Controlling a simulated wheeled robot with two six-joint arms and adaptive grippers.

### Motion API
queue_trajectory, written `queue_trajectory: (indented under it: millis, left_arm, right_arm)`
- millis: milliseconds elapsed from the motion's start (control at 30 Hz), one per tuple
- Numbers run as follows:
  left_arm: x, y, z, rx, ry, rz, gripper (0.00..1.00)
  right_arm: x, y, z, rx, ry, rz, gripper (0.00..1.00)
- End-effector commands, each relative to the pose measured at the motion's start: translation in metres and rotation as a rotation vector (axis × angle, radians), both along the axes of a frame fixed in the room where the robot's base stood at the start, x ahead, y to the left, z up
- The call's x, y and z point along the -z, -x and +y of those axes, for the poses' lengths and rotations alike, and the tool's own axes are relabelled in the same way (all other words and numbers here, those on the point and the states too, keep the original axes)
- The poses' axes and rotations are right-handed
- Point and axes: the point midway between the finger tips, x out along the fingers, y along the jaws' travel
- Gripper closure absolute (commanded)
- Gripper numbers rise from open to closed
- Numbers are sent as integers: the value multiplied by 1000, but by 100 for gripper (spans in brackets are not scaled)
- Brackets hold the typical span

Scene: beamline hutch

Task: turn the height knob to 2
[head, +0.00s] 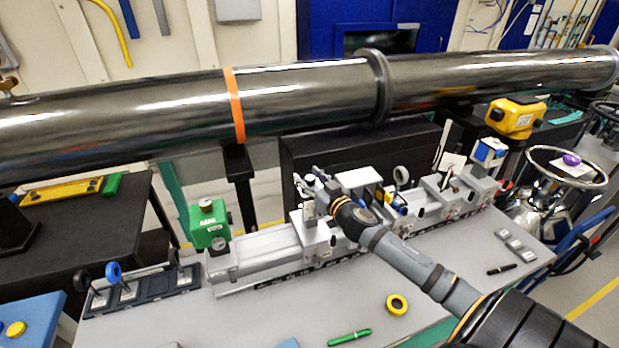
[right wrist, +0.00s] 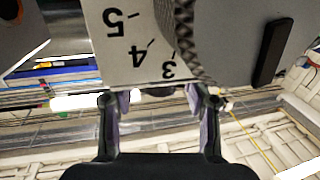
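The height scale is a pale plate (right wrist: 128,55) with the numbers 5, 4 and 3 upside down in the right wrist view. A dark knurled edge (right wrist: 187,45), which looks like the knob's rim, curves along the plate beside the 3. In the head view the right gripper (head: 311,186) is over the rail on the bench. My left gripper is not in view.
A long dark beam pipe (head: 310,95) crosses behind the bench. A green box (head: 208,223) stands left of the rail (head: 265,248), and several optics mounts stand along it.

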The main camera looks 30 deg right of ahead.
Motion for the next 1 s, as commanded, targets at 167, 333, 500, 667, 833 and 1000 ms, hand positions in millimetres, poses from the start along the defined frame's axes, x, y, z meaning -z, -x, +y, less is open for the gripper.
queue_trajectory:
  millis: [167, 333, 500, 667, 833, 1000]
  left_arm:
    - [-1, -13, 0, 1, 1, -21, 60]
    - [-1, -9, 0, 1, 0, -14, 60]
    - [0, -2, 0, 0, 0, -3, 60]
    - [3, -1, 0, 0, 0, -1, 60]
    - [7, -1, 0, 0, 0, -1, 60]
    - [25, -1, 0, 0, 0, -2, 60]
  right_arm:
    - [0, 0, 0, 0, 0, 0, 78]
    - [0, 0, 0, 0, 0, 0, 100]
    - [0, 0, 0, -7, 1, 0, 100]
    - [1, 0, -1, -51, 4, -1, 100]
    - [2, 0, -1, -152, 6, 1, 100]
    - [8, 0, -1, -291, 7, 0, 100]
